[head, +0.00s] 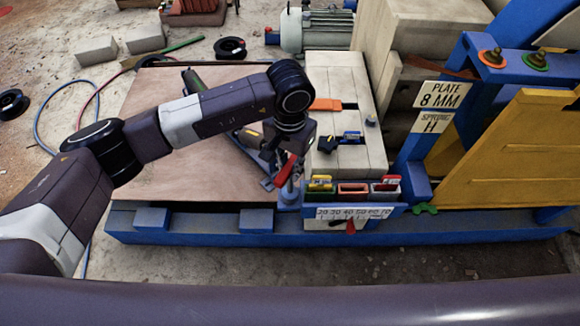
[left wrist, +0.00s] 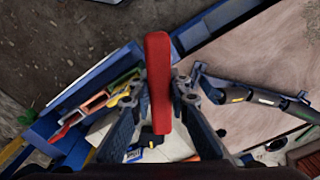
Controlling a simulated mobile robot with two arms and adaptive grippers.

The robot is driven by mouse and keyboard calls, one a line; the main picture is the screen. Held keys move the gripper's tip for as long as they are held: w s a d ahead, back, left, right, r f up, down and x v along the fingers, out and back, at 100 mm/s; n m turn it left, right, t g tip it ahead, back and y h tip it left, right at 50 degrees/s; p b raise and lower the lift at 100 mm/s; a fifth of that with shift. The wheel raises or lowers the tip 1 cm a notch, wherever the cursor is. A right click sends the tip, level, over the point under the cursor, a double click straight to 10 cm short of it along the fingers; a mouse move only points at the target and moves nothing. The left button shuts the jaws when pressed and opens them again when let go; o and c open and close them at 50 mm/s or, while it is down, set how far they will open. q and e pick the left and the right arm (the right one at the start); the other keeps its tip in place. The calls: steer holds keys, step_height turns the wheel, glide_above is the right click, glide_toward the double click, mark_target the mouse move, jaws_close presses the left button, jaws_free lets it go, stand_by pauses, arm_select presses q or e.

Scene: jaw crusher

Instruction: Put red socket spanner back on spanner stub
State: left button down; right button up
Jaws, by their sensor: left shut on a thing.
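The red socket spanner (head: 286,170) is held by my left gripper (head: 277,160), above the front edge of the wooden board. In the left wrist view the spanner (left wrist: 158,75) is a long red bar between the two dark fingers of my left gripper (left wrist: 158,100), which are shut on it. In the head view a small grey upright post (head: 290,188) stands on a blue block just below the spanner's lower end. It may be the spanner stub. I cannot tell whether the spanner touches it. My right gripper is not in view.
A pale block (head: 345,160) carries a black knob (head: 326,144). The wooden board (head: 150,110) has free room on its left.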

arm_select(q)
steer(key=shift+f, duration=0.2)
steer(key=c, duration=1.8)
jaws_free()
steer(key=shift+o, duration=0.2)
